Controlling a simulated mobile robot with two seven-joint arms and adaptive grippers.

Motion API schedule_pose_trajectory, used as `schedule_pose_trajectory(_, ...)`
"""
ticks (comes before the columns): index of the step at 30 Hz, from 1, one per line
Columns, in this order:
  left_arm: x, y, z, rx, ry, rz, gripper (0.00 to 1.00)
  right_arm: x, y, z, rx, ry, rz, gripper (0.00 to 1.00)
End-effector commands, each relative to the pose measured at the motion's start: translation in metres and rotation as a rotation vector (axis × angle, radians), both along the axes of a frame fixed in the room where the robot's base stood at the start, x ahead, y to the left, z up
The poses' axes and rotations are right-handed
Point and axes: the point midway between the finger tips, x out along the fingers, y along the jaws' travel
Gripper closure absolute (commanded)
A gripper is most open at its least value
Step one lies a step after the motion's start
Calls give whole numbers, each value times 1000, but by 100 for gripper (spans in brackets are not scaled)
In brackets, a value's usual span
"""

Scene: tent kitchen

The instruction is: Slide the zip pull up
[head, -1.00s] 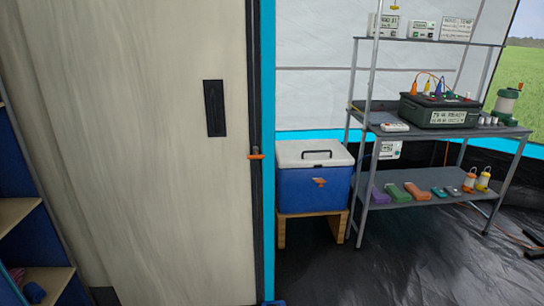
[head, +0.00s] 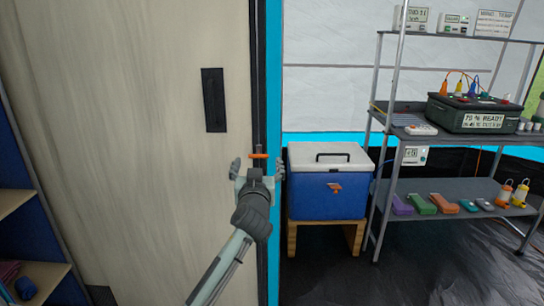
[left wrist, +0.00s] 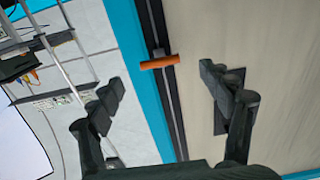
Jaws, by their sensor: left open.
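The zip pull (head: 258,156) is a small orange bar on a dark zip track (head: 258,75) along the edge of the beige door panel (head: 130,120). In the left wrist view the orange zip pull (left wrist: 158,62) lies crosswise on the track, ahead of and between my fingers. My left gripper (head: 258,166) is open, its fingers to either side of the zip track just below the pull in the head view. In the left wrist view my left gripper (left wrist: 165,85) shows its fingers apart with nothing between the pads. My right gripper is not in view.
A blue cooler (head: 328,198) with a white lid stands on a wooden stand right of the zip. A metal shelf rack (head: 450,187) with devices stands further right. Blue shelving (head: 30,225) is at the left edge.

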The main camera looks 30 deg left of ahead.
Motion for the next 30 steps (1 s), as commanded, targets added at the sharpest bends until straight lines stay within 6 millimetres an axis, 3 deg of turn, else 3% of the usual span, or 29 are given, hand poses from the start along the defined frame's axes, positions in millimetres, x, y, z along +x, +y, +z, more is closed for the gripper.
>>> schedule_pose_trajectory(9,42,25,1,3,2,-1,21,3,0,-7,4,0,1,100)
schedule_pose_trajectory(21,50,30,-1,0,2,-1,21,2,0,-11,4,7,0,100)
schedule_pose_trajectory(30,50,30,-1,1,3,-1,57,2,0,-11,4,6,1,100)
